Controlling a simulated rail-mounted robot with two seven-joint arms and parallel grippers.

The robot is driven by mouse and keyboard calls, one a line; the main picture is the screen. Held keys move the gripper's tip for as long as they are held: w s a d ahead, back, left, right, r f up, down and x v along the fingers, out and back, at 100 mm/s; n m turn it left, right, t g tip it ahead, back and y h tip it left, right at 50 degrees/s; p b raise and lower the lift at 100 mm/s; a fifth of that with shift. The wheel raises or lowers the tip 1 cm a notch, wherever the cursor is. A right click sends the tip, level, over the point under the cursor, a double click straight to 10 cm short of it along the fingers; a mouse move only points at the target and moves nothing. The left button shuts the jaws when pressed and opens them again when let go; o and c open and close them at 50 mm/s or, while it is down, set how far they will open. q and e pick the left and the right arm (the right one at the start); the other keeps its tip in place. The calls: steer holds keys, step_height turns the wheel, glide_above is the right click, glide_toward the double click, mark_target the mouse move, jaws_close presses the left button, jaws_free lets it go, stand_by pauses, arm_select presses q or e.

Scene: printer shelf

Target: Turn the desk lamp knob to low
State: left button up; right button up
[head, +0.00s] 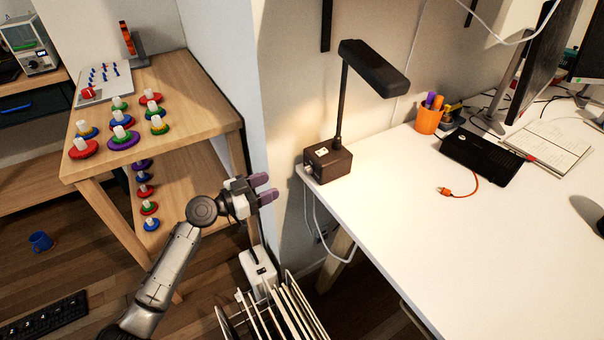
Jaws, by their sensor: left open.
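The desk lamp (373,68) is black, with a long head on a thin upright pole. Its dark box-shaped base (328,161) stands at the left corner of the white desk. A small light panel shows on the base's top, and a small pale part (308,169) on its left side may be the knob; its setting is too small to tell. My left gripper (266,188) is open and empty, left of the lamp base and apart from it, with its purple fingertips pointing right. My right gripper is not in view.
The white desk (390,220) has clear room right of the lamp. An orange pen cup (428,120) and a black box (481,157) stand farther back. A wooden table (190,92) with several coloured ring pieces is at left. A white rack (285,310) stands below my gripper.

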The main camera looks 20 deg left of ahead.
mark_target(305, 170)
arm_select(q)
steer(key=b+x, duration=0.2)
steer(key=x, duration=0.9)
steer(key=shift+w+a+b, duration=0.1)
steer(key=shift+b, duration=0.25)
steer(key=shift+c, duration=0.4)
steer(key=c, duration=0.8)
steer(key=shift+c, duration=0.2)
